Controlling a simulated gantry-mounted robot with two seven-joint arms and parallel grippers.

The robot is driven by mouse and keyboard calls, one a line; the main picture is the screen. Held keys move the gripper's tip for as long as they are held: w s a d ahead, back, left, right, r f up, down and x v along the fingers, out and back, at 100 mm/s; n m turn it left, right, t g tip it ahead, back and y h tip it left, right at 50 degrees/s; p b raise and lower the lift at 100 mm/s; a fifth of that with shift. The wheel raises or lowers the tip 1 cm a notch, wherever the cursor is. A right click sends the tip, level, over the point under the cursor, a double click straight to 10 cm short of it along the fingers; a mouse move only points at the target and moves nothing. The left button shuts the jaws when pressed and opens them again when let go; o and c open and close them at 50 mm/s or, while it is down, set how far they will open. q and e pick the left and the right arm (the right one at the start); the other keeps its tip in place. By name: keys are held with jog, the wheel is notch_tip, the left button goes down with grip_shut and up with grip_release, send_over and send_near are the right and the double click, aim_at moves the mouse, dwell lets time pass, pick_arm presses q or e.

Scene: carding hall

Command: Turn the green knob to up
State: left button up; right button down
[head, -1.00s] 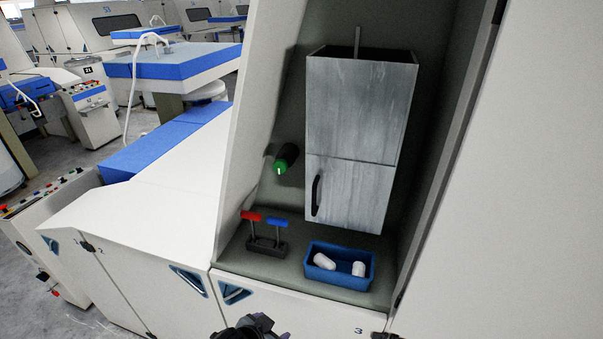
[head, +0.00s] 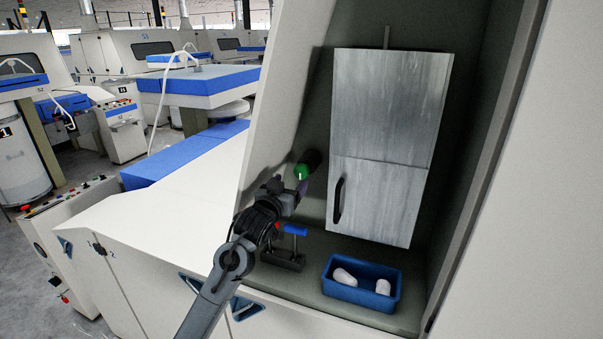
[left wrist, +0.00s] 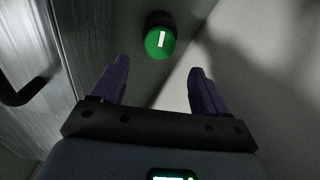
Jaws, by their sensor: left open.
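The green knob (head: 301,171) sticks out from the back wall of the recess, left of the grey cabinet. It also shows in the left wrist view (left wrist: 160,43), with a short white line on its face that is nearly upright in that view and leans slightly. My left gripper (head: 300,187) is just in front of and below the knob in the head view. In the left wrist view its two purple fingers (left wrist: 158,82) are spread apart with nothing between them. The knob lies beyond the fingertips, roughly centred, with a gap. My right gripper is in neither view.
The grey cabinet (head: 385,140) with a black handle (head: 338,201) stands right of the knob. Below are a lever block (head: 283,260) with red and blue handles, partly behind my left arm, and a blue bin (head: 362,289) holding white pieces. The recess's left wall (head: 285,100) is close by.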

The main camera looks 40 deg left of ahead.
aim_at(300, 172)
pick_arm(q)
jog(key=shift+p+x, duration=1)
jog(key=shift+x, duration=3.75)
jog(key=c, duration=1)
